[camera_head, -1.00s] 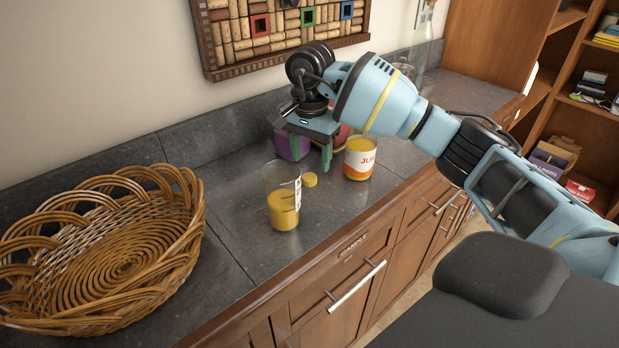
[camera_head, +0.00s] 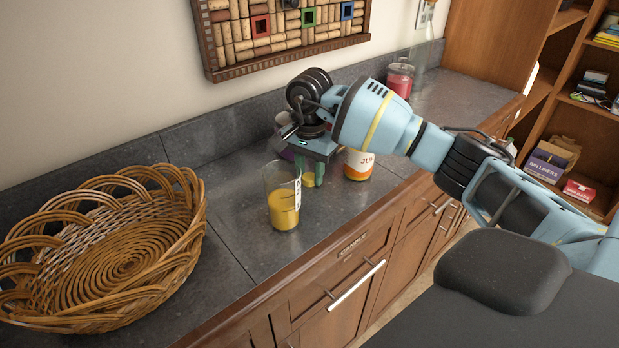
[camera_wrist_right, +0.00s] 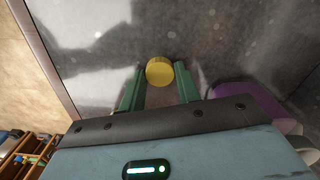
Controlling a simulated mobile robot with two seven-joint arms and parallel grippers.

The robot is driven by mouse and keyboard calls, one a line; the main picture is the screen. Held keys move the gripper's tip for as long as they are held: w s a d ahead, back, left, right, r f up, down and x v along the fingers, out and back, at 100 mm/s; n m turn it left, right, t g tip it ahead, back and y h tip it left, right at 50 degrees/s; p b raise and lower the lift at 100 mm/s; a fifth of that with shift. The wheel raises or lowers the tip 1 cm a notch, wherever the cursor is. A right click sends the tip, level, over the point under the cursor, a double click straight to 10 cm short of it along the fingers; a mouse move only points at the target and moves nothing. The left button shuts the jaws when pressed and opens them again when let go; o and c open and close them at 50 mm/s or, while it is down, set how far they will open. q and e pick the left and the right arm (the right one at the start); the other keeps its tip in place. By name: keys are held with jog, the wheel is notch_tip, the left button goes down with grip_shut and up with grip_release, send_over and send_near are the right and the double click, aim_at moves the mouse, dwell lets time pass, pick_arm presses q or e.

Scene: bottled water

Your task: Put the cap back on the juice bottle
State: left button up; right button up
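The juice bottle (camera_head: 358,166), white and orange with "JUI" on its label, stands upright on the counter, partly hidden behind my right gripper. The yellow cap (camera_head: 308,181) lies on the counter between the bottle and a clear glass (camera_head: 283,207) of yellow juice. My right gripper (camera_head: 310,177) is lowered over the cap. In the right wrist view the cap (camera_wrist_right: 160,72) sits between the green fingertips (camera_wrist_right: 159,74), very close to both; whether both press on it I cannot tell. My left gripper is not in view.
A large wicker basket (camera_head: 60,225) takes up the left of the counter. A purple object (camera_wrist_right: 235,92) is close beside the right gripper. A red jar (camera_head: 400,80) stands at the back right. The counter's front edge lies near the glass.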

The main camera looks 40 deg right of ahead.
aim_at(310, 177)
jog(key=shift+c, duration=1.2)
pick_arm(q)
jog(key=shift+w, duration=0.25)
pick_arm(e)
jog(key=shift+c, duration=0.2)
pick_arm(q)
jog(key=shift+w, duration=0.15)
pick_arm(e)
jog(key=shift+r, duration=0.15)
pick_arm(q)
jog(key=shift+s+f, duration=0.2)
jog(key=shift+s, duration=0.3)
pick_arm(e)
notch_tip(310, 177, up, 10)
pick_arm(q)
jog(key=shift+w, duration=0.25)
pick_arm(e)
jog(key=shift+s+f, duration=0.1)
jog(key=shift+f, duration=0.15)
